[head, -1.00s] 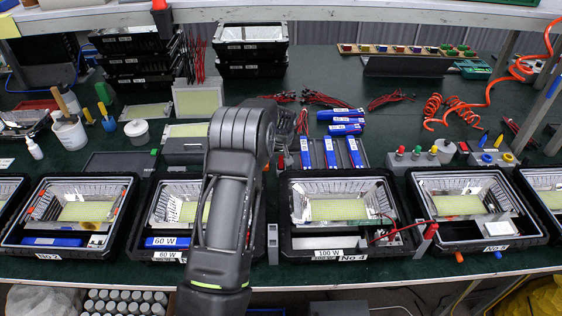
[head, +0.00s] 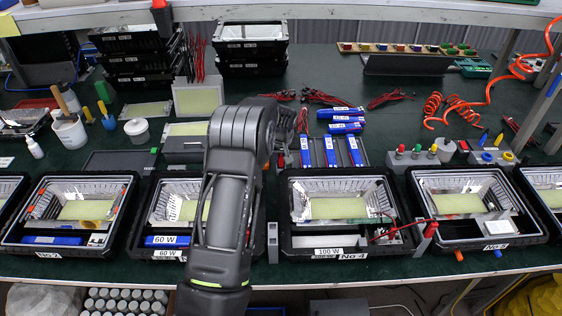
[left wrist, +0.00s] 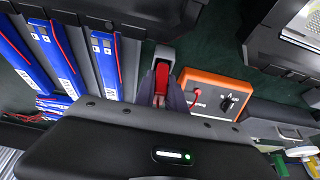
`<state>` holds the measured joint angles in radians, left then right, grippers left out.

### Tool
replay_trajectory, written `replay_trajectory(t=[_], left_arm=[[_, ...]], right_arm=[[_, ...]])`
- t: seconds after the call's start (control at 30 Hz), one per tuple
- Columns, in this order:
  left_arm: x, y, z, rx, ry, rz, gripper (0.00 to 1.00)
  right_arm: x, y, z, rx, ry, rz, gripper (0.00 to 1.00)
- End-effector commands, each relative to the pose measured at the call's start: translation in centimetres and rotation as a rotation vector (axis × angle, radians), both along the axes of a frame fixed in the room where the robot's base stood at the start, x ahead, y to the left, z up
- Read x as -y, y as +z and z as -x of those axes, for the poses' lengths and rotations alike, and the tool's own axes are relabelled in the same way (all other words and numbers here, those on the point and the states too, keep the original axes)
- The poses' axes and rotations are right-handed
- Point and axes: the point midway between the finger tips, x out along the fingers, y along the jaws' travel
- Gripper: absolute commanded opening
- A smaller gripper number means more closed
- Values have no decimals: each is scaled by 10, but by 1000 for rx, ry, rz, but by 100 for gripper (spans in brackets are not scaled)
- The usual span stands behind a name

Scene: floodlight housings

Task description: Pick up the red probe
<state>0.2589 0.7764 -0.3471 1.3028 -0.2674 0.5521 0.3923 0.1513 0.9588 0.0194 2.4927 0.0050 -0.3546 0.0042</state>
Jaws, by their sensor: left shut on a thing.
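The red probe (left wrist: 161,78) stands between the fingertips of my left gripper (left wrist: 161,94) in the left wrist view. A grey holder (left wrist: 164,54) is right behind it; I cannot tell whether the probe is still seated in it. The gripper is shut on the probe, and the fingers hide its lower part. My right gripper is in neither view.
An orange box (left wrist: 214,92) with a red plug and a black knob is close beside the gripper. Blue driver units (head: 331,152) lie in a rack near the arm. Open housings, such as the 100 W one (head: 340,208), line the front edge. The green table behind is partly clear.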

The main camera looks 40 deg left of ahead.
Motion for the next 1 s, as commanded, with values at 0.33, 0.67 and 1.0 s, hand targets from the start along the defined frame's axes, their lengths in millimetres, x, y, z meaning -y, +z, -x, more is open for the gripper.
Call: replay_trajectory(t=[0.33,0.67,1.0], left_arm=[[0,0,0,1,0,-1,0],[0,9,-1,3,0,-1,0],[0,69,-1,4,0,-1,0]], right_arm=[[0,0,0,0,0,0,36],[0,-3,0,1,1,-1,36],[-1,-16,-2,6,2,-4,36]])
